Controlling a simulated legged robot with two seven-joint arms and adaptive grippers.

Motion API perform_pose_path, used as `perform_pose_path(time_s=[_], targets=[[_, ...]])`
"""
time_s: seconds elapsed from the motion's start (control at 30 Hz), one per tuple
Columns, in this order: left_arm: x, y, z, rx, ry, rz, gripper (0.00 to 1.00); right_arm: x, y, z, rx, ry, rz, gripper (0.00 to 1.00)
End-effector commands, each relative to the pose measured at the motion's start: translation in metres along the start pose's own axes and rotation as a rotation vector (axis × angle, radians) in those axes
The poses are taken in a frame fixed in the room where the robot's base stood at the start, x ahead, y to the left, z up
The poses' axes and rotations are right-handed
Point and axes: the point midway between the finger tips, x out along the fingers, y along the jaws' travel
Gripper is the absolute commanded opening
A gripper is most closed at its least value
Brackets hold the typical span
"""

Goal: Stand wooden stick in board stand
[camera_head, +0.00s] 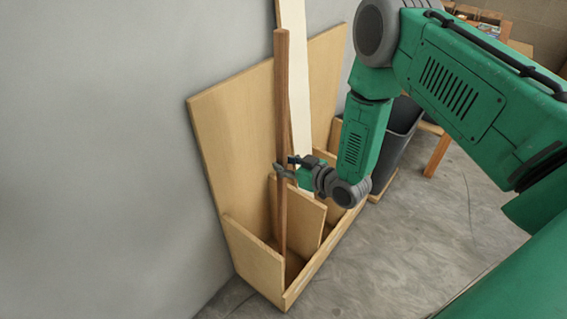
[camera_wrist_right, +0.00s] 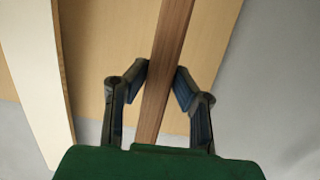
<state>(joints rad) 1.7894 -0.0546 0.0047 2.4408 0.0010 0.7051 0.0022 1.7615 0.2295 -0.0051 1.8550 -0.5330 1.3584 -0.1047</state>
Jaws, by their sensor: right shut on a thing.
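The wooden stick (camera_head: 282,105) is long, brown and nearly upright in the head view. Its lower end is down inside the near left compartment of the board stand (camera_head: 255,258); whether it touches the floor of the compartment is hard to tell. My right gripper (camera_head: 286,168) is shut on the stick around its middle. In the right wrist view the stick (camera_wrist_right: 168,65) passes between the two fingers of the right gripper (camera_wrist_right: 162,82). The board stand is light wood with a tall back panel and dividers. My left gripper is not in view.
A pale board (camera_head: 297,75) stands upright in the stand behind the stick. A dark grey bin (camera_head: 401,140) stands to the right of the stand. A grey wall (camera_head: 100,150) is on the left. A wooden table (camera_head: 440,150) is at the back right. Floor in front is clear.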

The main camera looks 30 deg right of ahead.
Motion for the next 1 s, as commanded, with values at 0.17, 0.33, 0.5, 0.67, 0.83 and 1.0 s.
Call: perform_pose_path(time_s=[0.17, 0.33, 0.5, 0.67, 0.83, 1.0], targets=[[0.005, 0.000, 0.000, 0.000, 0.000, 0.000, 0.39, 0.002, 0.000, 0.005, 0.000, 0.003, 0.000, 0.00], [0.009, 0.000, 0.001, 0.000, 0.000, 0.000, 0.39, 0.003, 0.000, 0.010, 0.000, 0.002, 0.000, 0.00], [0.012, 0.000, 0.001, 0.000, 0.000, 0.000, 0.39, 0.005, -0.001, 0.015, 0.000, 0.002, 0.000, 0.00], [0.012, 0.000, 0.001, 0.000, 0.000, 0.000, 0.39, 0.006, -0.001, 0.014, -0.001, 0.001, 0.000, 0.00], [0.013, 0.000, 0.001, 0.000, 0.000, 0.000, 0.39, 0.014, -0.001, 0.011, -0.002, -0.006, 0.000, 0.00], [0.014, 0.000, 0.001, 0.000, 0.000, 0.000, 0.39, 0.022, -0.001, 0.009, -0.002, -0.017, -0.001, 0.00]])
